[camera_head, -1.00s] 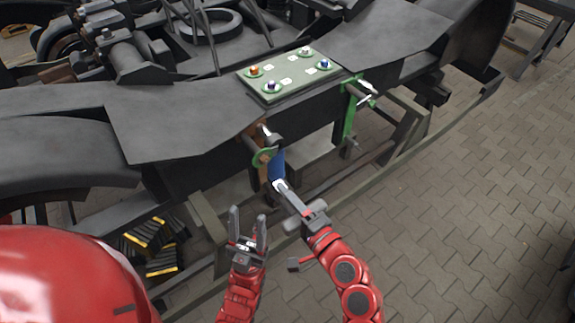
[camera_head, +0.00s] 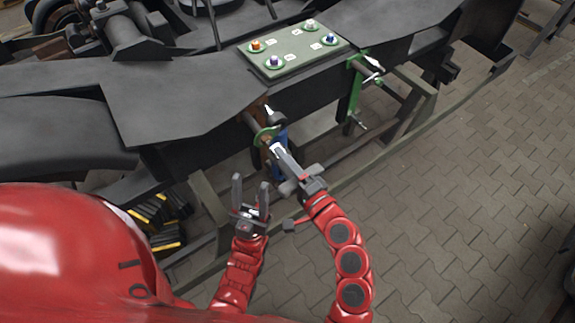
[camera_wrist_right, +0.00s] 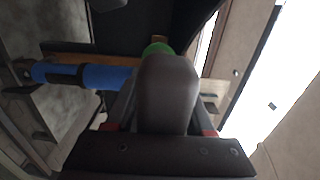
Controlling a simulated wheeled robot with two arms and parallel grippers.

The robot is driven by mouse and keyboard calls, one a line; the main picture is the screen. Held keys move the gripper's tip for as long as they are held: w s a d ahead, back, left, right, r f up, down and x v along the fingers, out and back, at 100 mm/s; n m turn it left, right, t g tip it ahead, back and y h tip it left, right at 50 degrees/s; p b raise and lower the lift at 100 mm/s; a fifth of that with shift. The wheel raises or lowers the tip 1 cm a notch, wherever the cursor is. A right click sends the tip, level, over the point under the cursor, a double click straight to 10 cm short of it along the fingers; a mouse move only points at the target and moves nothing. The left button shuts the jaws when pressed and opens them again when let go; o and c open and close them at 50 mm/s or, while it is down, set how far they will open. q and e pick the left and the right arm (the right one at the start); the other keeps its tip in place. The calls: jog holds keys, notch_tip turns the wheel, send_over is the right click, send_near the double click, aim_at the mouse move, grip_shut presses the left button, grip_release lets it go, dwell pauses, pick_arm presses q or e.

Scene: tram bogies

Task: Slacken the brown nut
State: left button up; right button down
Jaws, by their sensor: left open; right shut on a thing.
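An orange-brown nut (camera_head: 256,45) sits at the left back of a green plate (camera_head: 290,67) on the dark bogie frame. White, blue and purple nuts share the plate. My right gripper (camera_head: 276,149) is below the plate, at a brown bracket (camera_head: 262,112) with a green ring and a blue-handled tool (camera_head: 281,136). In the right wrist view, the jaws are shut on a rounded grey part (camera_wrist_right: 168,95); whether it belongs to the blue handle (camera_wrist_right: 80,75) I cannot tell. My left gripper (camera_head: 251,185) is open and empty, lower and left of the right one.
A green bracket (camera_head: 353,92) holding another metal tool (camera_head: 372,68) hangs on the frame, right of the plate. A long rail (camera_head: 400,148) runs along the front of the bogie. Black and yellow blocks (camera_head: 160,220) lie at the lower left. The paved floor (camera_head: 470,220) at right is clear.

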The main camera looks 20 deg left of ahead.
aim_at(267, 145)
jog(key=shift+x, duration=2.35)
jog(key=shift+f, duration=0.1)
